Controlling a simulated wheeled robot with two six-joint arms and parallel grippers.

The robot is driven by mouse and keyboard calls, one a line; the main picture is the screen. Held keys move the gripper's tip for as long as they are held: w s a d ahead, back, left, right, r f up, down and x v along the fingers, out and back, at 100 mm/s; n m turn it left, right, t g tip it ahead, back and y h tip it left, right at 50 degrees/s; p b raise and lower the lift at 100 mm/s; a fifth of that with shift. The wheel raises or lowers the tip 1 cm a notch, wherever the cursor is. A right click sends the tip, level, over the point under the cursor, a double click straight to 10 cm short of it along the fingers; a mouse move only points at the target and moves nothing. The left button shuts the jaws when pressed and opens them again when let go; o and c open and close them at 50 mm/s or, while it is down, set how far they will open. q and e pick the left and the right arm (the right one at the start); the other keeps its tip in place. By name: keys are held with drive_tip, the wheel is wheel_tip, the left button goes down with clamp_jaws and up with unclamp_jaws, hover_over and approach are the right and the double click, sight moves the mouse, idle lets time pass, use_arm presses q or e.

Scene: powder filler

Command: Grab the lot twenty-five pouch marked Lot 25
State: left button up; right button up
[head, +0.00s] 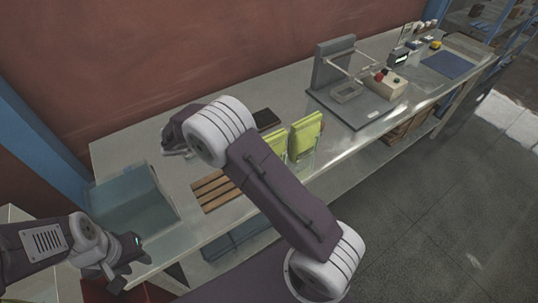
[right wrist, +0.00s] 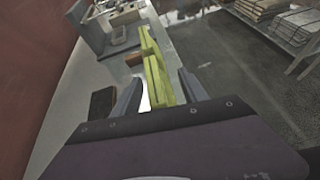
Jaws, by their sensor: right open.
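Two yellow-green pouches stand upright on the metal bench in the head view, a left one (head: 277,141) and a right one (head: 305,134), in thin wire stands. No lot marking is readable on either. The right wrist view shows yellow-green pouches (right wrist: 157,78) in line, beyond and between my fingers. My right gripper (right wrist: 158,98) is open and empty. In the head view its arm reaches over the bench, with the gripper (head: 176,142) left of the pouches and partly hidden by the wrist. My left gripper (head: 122,266) is at the lower left, away from the pouches; its jaw opening is unclear.
A slatted wooden rack (head: 213,190) lies left of the pouches, partly behind my arm. A dark block (head: 265,118) is behind them. A blue-grey bin (head: 135,202) stands at the left end. A grey apparatus (head: 334,66) stands to the right. Bare bench lies between.

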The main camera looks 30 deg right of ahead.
sight(270, 139)
drive_tip(key=f+p, duration=0.1)
drive_tip(key=w+d+f+n+t, duration=0.1)
drive_tip(key=shift+w+f+h+p, duration=0.1)
drive_tip(key=shift+f+h+p, duration=0.3)
drive_tip(key=shift+w+d+f, duration=0.1)
drive_tip(key=shift+d, duration=0.1)
drive_tip(key=p+x, duration=0.2)
drive_tip(key=x, duration=0.2)
drive_tip(key=shift+d+f, duration=0.2)
drive_tip(key=shift+d, duration=0.15)
drive_tip(key=shift+w+d+f, duration=0.1)
drive_tip(key=shift+d+f, duration=0.05)
clamp_jaws()
idle(0.7)
